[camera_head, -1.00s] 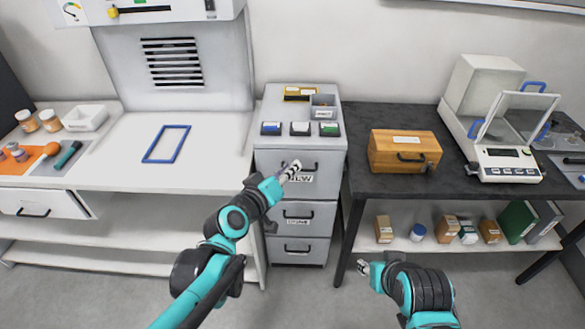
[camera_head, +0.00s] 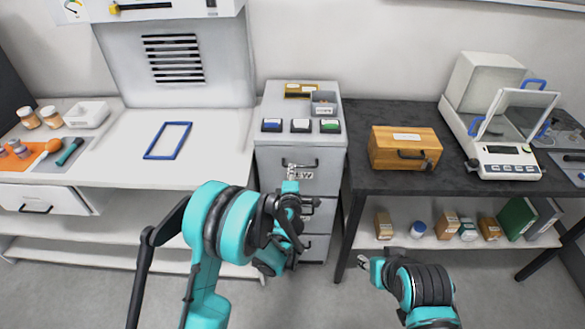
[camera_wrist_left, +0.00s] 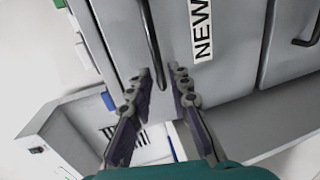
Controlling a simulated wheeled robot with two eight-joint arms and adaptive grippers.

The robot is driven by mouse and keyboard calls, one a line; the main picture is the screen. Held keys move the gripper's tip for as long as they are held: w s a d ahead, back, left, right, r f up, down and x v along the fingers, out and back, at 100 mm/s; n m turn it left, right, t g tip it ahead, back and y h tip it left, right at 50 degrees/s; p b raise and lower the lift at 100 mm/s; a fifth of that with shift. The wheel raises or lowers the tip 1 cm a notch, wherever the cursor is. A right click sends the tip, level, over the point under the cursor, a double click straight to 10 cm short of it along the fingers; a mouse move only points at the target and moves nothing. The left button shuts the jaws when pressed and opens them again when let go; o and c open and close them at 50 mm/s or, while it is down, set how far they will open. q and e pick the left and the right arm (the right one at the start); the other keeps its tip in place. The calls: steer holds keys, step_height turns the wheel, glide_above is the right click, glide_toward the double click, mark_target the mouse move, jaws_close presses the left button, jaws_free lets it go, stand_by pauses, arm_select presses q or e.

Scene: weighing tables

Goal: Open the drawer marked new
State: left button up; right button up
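The drawer marked NEW (camera_head: 270,165) is the top one of a grey cabinet and appears closed. In the left wrist view its white NEW label (camera_wrist_left: 201,30) and dark bar handle (camera_wrist_left: 150,40) show clearly. My left gripper (camera_head: 293,174) is in front of this drawer and partly covers its label in the head view. In the left wrist view its two fingers (camera_wrist_left: 161,80) are apart, with the lower end of the handle showing between them. I cannot tell whether they touch it. My right gripper (camera_head: 368,263) is low, in front of the dark table, away from the cabinet.
Two more drawers are below, partly hidden by my left arm. Small coloured boxes (camera_head: 301,125) and a grey bin (camera_head: 324,104) stand on the cabinet. A wooden box (camera_head: 404,148) and a balance (camera_head: 500,130) are on the dark table (camera_head: 370,112). A white bench is at left.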

arm_select(q)
steer(key=b+x, duration=0.1)
steer(key=x, duration=0.3)
steer(key=shift+w, duration=0.15)
jaws_close()
